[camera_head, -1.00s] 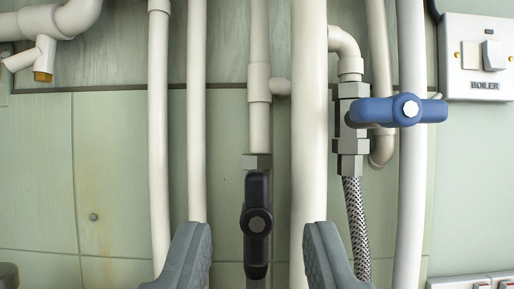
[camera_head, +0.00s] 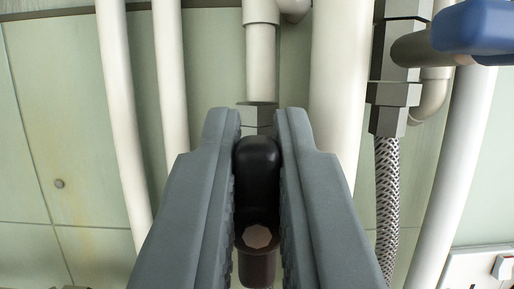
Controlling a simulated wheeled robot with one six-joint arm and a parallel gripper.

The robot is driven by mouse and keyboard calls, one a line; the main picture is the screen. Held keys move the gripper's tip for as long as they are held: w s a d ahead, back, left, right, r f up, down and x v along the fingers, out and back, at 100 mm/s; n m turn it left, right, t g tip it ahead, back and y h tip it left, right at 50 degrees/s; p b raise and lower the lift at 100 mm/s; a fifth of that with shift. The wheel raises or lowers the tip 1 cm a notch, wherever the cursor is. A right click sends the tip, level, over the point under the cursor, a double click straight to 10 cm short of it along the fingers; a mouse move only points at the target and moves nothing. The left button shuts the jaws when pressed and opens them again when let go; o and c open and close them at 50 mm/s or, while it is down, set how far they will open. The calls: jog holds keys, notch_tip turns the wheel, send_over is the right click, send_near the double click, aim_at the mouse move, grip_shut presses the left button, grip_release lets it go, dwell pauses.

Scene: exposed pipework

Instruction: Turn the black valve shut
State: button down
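The black valve (camera_head: 257,172) has its handle lengthwise along its vertical white pipe (camera_head: 261,62), below a grey hex nut (camera_head: 257,114). The lower end of the valve is partly hidden between the fingers.
A blue valve handle (camera_head: 474,30) stands out at the upper right, above a braided hose (camera_head: 387,190). A thick white pipe (camera_head: 338,80) runs close to the right finger. Two thinner pipes run at the left. A white switch plate (camera_head: 480,268) is at the lower right.

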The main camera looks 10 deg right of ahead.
jog(key=shift+m, duration=0.4)
jog(key=m+h, duration=0.1)
jog(key=m, duration=0.2)
jog(key=m+g+h, duration=0.1)
jog(key=m+h, duration=0.1)
jog(key=m, duration=0.1)
jog(key=shift+d+f+h, duration=0.1)
jog(key=shift+d+h, duration=0.05)
jog(key=shift+h, duration=0.15)
jog(key=m+g+h, duration=0.1)
jog(key=m, duration=0.2)
jog(key=m+g+h, duration=0.1)
jog(key=m, duration=0.2)
jog(key=shift+d+f+m, duration=0.15)
jog(key=shift+d+m, duration=0.05)
jog(key=shift+m, duration=0.1)
jog(key=m+g, duration=0.1)
jog(key=m, duration=0.2)
jog(key=m+g, duration=0.1)
jog(key=m, duration=0.2)
jog(key=f+m+g, duration=0.1)
jog(key=m+g, duration=0.1)
jog(key=m, duration=0.1)
jog(key=shift+s+d, duration=0.1)
jog(key=shift+d, duration=0.1)
jog(key=c, duration=1.5)
grip_release()
jog(key=shift+r, duration=0.1)
